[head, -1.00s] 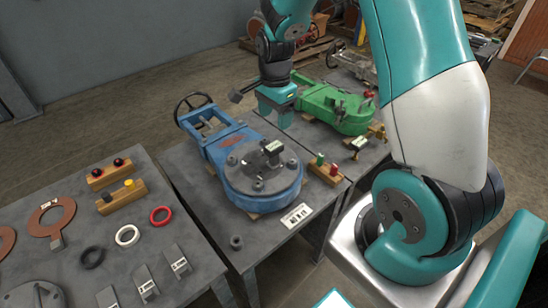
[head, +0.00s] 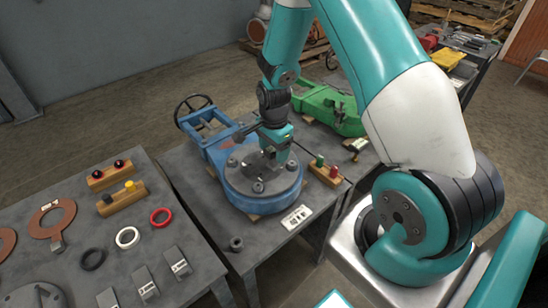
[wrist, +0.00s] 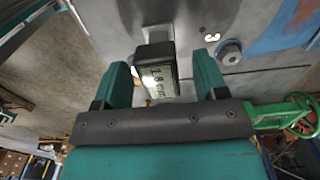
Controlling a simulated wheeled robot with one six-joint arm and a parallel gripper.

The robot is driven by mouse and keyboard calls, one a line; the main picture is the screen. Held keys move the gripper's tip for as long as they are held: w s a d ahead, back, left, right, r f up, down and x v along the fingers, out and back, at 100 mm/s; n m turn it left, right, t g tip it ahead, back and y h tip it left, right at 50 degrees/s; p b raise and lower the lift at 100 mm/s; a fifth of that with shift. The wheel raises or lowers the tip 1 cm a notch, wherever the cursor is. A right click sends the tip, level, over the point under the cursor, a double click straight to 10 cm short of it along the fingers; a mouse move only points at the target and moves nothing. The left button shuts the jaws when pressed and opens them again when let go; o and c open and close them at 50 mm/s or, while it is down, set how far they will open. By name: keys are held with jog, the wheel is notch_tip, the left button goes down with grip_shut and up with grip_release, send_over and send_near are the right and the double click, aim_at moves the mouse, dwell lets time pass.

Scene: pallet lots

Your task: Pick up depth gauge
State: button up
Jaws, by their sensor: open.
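The depth gauge (wrist: 157,72) is a dark block with a pale display that appears to read 1.8 mm. In the wrist view it is between the two teal fingers of my gripper (wrist: 162,78), with visible space to the right finger; the left finger is closer. My gripper is open and not closed on it. In the head view my gripper (head: 277,157) is over the grey round cover of the blue valve (head: 262,190), and it mostly hides the gauge.
Bolts stand around the cover. A green valve (head: 335,108) is behind right. The left table (head: 75,185) holds several rings, blocks and small grey parts.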

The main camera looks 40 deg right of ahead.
grip_shut()
